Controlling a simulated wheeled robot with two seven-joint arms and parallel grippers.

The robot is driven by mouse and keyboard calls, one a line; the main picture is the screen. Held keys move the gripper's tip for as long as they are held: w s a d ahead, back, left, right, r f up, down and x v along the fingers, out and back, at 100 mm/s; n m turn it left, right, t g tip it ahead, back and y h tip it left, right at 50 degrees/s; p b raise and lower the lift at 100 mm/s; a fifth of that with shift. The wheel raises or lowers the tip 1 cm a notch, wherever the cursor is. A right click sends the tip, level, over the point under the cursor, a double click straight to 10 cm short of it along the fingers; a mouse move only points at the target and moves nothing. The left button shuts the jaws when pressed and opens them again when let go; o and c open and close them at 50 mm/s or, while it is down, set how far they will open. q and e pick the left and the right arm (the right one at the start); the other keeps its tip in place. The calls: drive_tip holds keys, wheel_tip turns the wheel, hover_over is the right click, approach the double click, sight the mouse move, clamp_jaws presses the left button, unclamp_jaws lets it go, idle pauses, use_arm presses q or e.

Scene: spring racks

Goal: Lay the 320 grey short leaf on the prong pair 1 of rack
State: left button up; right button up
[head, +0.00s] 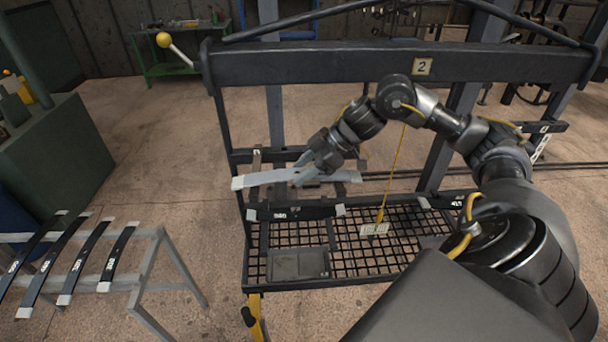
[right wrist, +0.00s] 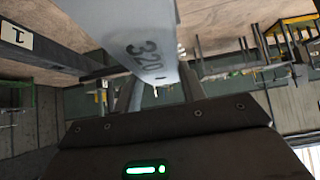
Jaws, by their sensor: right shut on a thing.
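My right gripper (head: 303,170) is shut on the grey short leaf (head: 263,178), near its middle. The leaf is long and slightly bowed, with pale ends, and is held roughly level at the left part of the black rack (head: 350,68). In the right wrist view the leaf (right wrist: 130,14) shows the number 320 between the fingers. A plate with a 1 (right wrist: 17,36) sits on a dark bar of the rack at the left there. I cannot tell whether the leaf touches the prongs, as the leaf and gripper partly cover them. My left gripper is not in view.
Below the held leaf, a black leaf (head: 292,213) with pale ends lies across the rack, above a mesh shelf (head: 345,262). Another labelled dark leaf (head: 445,202) is at the right. A grey stand (head: 145,262) at the left bears several black leaves. A yellow cable hangs mid-rack.

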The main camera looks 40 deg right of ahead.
sight(302, 171)
drive_tip(key=shift+w+d+f+b, duration=0.4)
drive_tip(key=shift+w+f, duration=0.1)
drive_tip(key=shift+f, duration=0.15)
drive_tip(key=shift+w+d+f+b, duration=0.3)
drive_tip(key=shift+w+f+b, duration=0.15)
drive_tip(key=shift+f, duration=0.15)
